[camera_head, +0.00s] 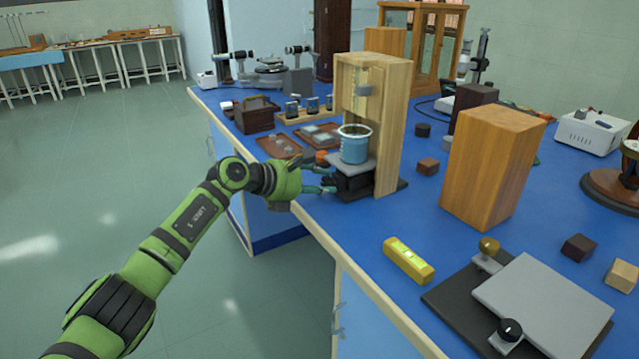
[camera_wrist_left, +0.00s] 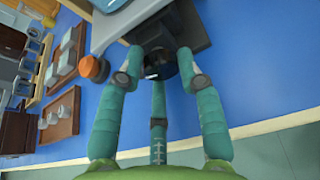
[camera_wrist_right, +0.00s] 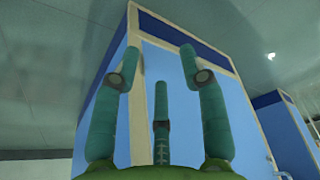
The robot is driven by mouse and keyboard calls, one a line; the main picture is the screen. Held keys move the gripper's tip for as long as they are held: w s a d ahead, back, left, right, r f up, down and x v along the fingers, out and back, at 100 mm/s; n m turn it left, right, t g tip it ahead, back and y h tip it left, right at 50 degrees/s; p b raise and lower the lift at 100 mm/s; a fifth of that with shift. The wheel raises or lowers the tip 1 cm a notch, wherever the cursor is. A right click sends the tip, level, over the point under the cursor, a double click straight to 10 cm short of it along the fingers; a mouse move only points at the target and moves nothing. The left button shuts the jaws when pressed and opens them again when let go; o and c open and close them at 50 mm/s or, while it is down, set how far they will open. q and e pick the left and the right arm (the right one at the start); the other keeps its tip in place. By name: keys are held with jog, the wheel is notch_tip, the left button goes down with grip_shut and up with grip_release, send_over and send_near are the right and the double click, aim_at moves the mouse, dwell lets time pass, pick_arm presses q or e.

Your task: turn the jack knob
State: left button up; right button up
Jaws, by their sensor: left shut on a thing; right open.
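The lab jack has a grey top plate (camera_head: 352,163) and a dark body, and stands near the bench's front edge. A glass beaker of blue liquid (camera_head: 354,146) sits upright on the plate. My left gripper (camera_head: 328,181) is at the jack's front left side. In the left wrist view, its teal fingers are shut on the round, dark jack knob (camera_wrist_left: 159,66), which shows between the fingertips. In the head view the fingers mostly hide the knob. My right gripper (camera_wrist_right: 160,65) is open and empty, with the bench's blue side panel beyond it in the right wrist view.
A wooden frame (camera_head: 394,125) stands right behind the jack. An orange round piece (camera_head: 322,157) is close to the left fingers. A wooden block (camera_head: 492,165), a yellow level (camera_head: 408,259) and a flat grey plate device (camera_head: 540,305) are to the right. Brown trays (camera_head: 279,146) lie behind left.

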pick_arm(q)
jog(key=shift+s+d+f, duration=0.1)
jog(key=shift+f, duration=0.15)
jog(key=o, duration=0.8)
jog(key=shift+o, duration=0.2)
jog(key=shift+r, duration=0.15)
jog(key=shift+a, duration=0.25)
jog(key=v, duration=1.1)
jog(key=shift+s+r, duration=0.2)
jog(key=shift+s, duration=0.05)
jog(key=shift+a, duration=0.15)
